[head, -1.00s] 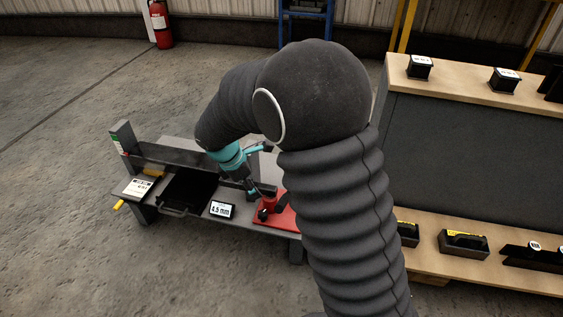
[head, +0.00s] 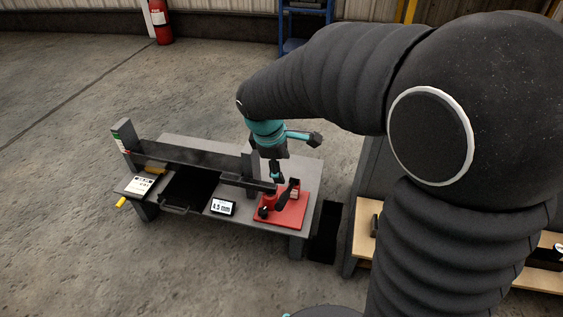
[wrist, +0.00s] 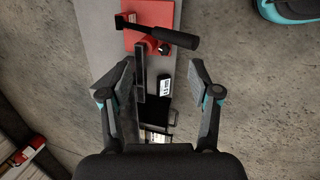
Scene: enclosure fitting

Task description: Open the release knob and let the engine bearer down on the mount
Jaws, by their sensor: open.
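The engine bearer looks to be the long dark beam (head: 195,157) across the bench, from a left post to a right upright. Its right end bar (head: 248,183) reaches over a red jack (head: 269,200) on a red plate (head: 291,216). A black handle (head: 285,197) slants up from the jack. A small dark knob (head: 263,212), perhaps the release knob, sits low at the jack's front. My gripper (head: 275,172) is open and empty above the bench, behind the jack. In the wrist view its spread fingers (wrist: 160,72) frame the bar (wrist: 139,75). I cannot tell which part is the mount.
A display (head: 222,207) reading about 4.5 mm stands at the bench's front. Left of it are a black tray (head: 177,209), a label card (head: 141,184) and a yellow handle (head: 121,202). A wooden-shelved rack (head: 367,240) stands to the right, partly hidden by my arm.

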